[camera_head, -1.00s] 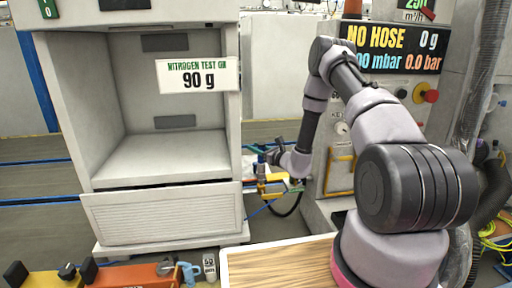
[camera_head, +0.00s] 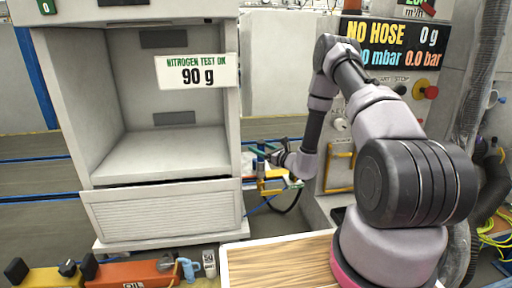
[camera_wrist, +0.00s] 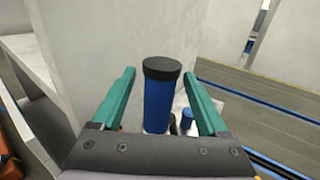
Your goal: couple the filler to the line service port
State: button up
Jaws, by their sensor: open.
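My gripper (camera_head: 264,151) is low between the grey cabinet and the charging machine, with its green fingers spread. In the wrist view the fingers (camera_wrist: 159,73) stand open on either side of an upright blue cylinder (camera_wrist: 158,107) with a black cap. Gaps show on both sides of the cylinder, so it is not gripped. It looks like the filler's handle, but I cannot be sure. In the head view a small blue part (camera_head: 260,167) shows under the fingers by a yellow fitting (camera_head: 272,184). I cannot make out the line service port clearly.
The grey cabinet (camera_head: 160,208) has an open bay and a sign (camera_head: 197,72) reading "NITROGEN TEST OK 90 g". The machine's display (camera_head: 392,45) reads "NO HOSE" and "0 g". A dark hose (camera_head: 287,210) hangs below the yellow fitting. A wooden-topped table (camera_head: 275,262) and orange equipment (camera_head: 130,275) are in front.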

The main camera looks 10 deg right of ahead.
jog(key=v, duration=0.8)
jog(key=s+a+r+n+g+y, duration=0.2)
jog(key=s+a+r+n+g, duration=0.15)
jog(key=r, duration=0.35)
jog(key=s+a+r+n+g+y, duration=0.2)
jog(key=a+r+n+g, duration=0.15)
jog(key=r, duration=0.25)
jog(key=s+a+r+n+g+y, duration=0.2)
jog(key=a+r+n, duration=0.1)
jog(key=r+n, duration=0.3)
jog(key=s+a+r+n+g+h, duration=0.1)
jog(key=s+r+n+g+h, duration=0.2)
jog(key=s+r+n+g, duration=0.45)
jog(key=s+d+r+n+t+h, duration=0.2)
jog(key=s+d+r+t+h, duration=0.2)
jog(key=s, duration=0.4)
jog(key=s+d+r+n+t+h, duration=0.2)
jog(key=s+d+r+t+h, duration=0.2)
jog(key=s+d+r+h, duration=0.3)
jog(key=shift+s+d+r+t, duration=0.3)
jog(key=shift+s+d+t, duration=0.05)
jog(key=shift+s+d, duration=0.55)
